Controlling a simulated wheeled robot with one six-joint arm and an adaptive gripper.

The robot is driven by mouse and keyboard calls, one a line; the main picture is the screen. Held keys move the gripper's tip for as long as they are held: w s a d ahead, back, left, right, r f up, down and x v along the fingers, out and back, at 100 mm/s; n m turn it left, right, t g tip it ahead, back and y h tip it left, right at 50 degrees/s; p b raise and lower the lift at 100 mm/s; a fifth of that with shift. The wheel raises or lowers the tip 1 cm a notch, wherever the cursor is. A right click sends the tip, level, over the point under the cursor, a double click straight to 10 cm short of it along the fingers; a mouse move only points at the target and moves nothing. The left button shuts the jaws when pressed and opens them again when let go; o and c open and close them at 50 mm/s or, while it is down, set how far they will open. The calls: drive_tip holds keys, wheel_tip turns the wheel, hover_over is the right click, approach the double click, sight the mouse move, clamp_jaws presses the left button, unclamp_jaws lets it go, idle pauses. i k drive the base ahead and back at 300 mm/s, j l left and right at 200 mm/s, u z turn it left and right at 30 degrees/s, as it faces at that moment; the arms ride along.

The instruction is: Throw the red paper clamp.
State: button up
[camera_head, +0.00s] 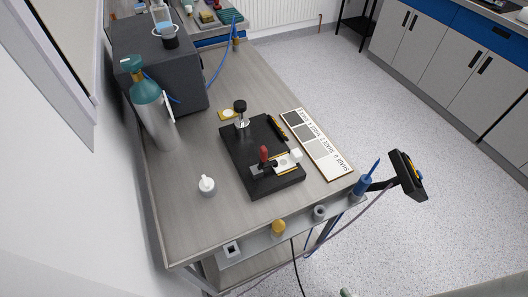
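The red clamp handle (263,154) stands upright on the near part of a black base plate (238,147) on the bench. Beside its foot, to the right, is a light block with a yellowish edge (284,162) and a small white piece (296,154). I cannot tell from this view whether the clamp is open or closed on paper. My gripper is not in view.
The bench (190,235) holds a teal-topped gas cylinder (151,105), a dark box (165,65), a small white bottle (207,186) and a shade card (318,143). A black panel (408,176) juts out at right. Open floor (420,220) lies right of the bench.

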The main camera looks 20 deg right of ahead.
sight(263, 150)
drive_tip(key=j+z, duration=0.45)
drive_tip(key=j, duration=0.6)
drive_tip(key=k+z, duration=0.1)
drive_tip(key=z, duration=0.3)
drive_tip(key=k+j+z, duration=0.1)
drive_tip(key=z, duration=0.65)
drive_tip(key=k+l, duration=0.05)
